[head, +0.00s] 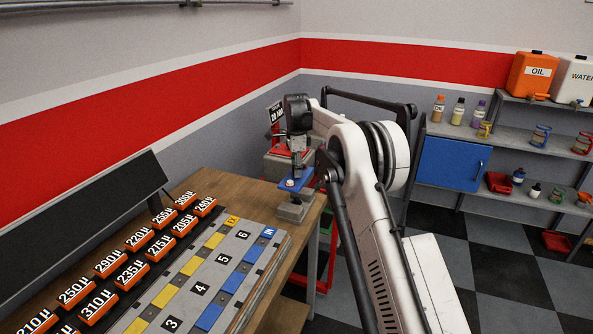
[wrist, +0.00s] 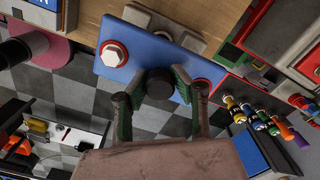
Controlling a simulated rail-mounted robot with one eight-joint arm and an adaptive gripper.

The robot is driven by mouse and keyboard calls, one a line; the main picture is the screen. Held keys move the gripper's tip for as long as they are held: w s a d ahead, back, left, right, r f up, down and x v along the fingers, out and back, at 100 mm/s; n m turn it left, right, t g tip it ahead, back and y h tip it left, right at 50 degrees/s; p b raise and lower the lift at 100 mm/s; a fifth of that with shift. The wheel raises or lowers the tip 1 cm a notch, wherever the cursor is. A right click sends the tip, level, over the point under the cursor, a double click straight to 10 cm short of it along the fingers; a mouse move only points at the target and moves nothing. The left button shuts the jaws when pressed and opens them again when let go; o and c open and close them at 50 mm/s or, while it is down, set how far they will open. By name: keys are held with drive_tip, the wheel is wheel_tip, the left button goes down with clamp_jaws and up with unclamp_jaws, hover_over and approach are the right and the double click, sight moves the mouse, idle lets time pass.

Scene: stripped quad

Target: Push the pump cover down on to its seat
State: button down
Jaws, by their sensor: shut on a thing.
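The pump cover looks to be the blue plate (head: 293,187), with a white hex head in a red ring. In the wrist view the plate (wrist: 138,58) shows such a ringed head near its left end and another near the right. My gripper (head: 297,161) points down over the plate. In the wrist view its green-padded fingers (wrist: 160,86) are closed around a dark round knob (wrist: 160,84) at the plate's near edge. A grey block (head: 293,212), likely the seat, is below the plate on the bench. The plate hides the contact, so I cannot tell whether they touch.
The wooden bench (head: 233,187) carries a numbered grey board (head: 205,285) and several orange labelled blocks (head: 77,291) at left. A grey machine with a red top (head: 287,150) stands behind my gripper. Shelves with bottles and a blue cabinet (head: 452,170) are at right.

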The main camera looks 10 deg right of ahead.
drive_tip(key=shift+f+b, duration=1.6)
drive_tip(key=shift+f, duration=1.25)
drive_tip(key=shift+f+b, duration=1.15)
drive_tip(key=shift+f, duration=0.15)
idle(0.3)
drive_tip(key=c, duration=1.4)
unclamp_jaws()
drive_tip(key=shift+r, duration=0.1)
wheel_tip(320, 180, up, 12)
drive_tip(key=shift+f, duration=0.1)
